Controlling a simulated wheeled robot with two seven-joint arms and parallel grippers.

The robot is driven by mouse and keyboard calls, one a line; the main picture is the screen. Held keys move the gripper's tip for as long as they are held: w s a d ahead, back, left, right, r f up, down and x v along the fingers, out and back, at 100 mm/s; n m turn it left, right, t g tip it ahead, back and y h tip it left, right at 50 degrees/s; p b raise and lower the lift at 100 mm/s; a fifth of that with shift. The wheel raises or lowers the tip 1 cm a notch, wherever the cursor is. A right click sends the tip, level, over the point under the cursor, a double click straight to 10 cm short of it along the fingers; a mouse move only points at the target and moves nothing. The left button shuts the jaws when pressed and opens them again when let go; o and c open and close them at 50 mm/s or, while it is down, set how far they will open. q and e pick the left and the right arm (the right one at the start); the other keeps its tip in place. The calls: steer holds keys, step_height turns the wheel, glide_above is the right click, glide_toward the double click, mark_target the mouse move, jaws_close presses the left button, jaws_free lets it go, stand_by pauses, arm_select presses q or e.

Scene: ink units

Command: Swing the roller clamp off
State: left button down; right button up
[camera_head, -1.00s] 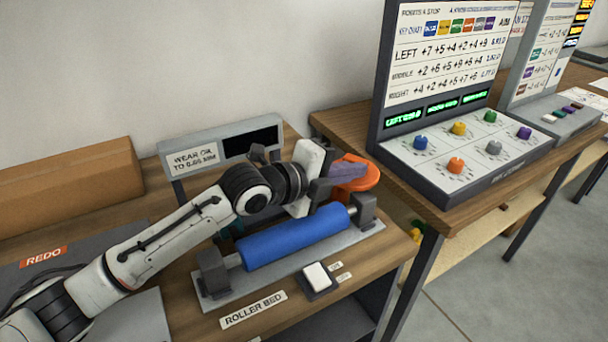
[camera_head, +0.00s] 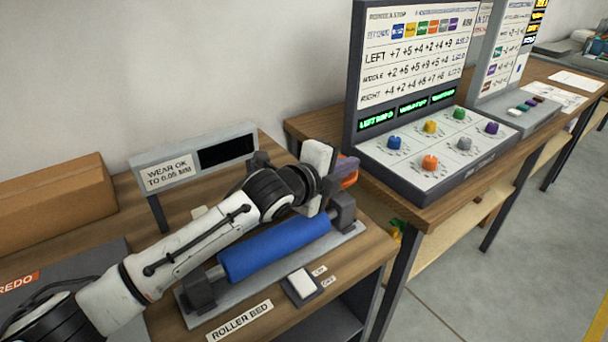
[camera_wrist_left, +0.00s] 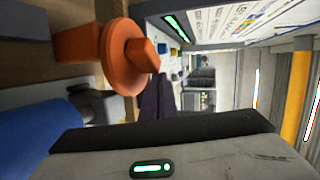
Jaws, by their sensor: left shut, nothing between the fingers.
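The orange clamp (camera_head: 350,181) shows only in part at the right end of the blue roller (camera_head: 275,246), behind my left gripper (camera_head: 343,168). In the left wrist view the clamp is an orange block with a round disc and knob (camera_wrist_left: 130,55), beside the fingers. The blue roller (camera_wrist_left: 35,138) shows at that view's lower left. My left gripper is shut and empty, its dark fingers close to the orange knob; whether they touch it I cannot tell. The roller lies in its grey bed (camera_head: 203,318). My right gripper is not in view.
A "WEAR OK" display (camera_head: 203,156) stands behind the roller bed. A white button (camera_head: 301,284) sits in front of it. A cardboard box (camera_head: 50,198) is at the left. A panel with coloured knobs (camera_head: 445,158) stands on the bench to the right.

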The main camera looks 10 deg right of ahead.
arm_select(q)
steer(key=shift+d, duration=0.25)
steer(key=shift+w, duration=0.1)
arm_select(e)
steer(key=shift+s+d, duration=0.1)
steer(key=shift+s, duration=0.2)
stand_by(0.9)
arm_select(q)
steer(key=shift+s+a+p, duration=0.1)
steer(key=shift+s+p, duration=0.15)
steer(key=shift+p, duration=0.05)
steer(key=s, duration=0.1)
steer(key=s+p, duration=0.1)
steer(key=s, duration=0.2)
steer(key=shift+s+a+r+p, duration=0.15)
steer(key=shift+s+a+p, duration=0.1)
steer(key=shift+a+p, duration=0.15)
steer(key=s+a+r, duration=0.1)
steer(key=s+r, duration=0.1)
steer(key=s, duration=0.6)
steer(key=shift+s+a+r+b, duration=0.15)
steer(key=shift+a+r+b, duration=0.15)
steer(key=shift+r+b, duration=0.05)
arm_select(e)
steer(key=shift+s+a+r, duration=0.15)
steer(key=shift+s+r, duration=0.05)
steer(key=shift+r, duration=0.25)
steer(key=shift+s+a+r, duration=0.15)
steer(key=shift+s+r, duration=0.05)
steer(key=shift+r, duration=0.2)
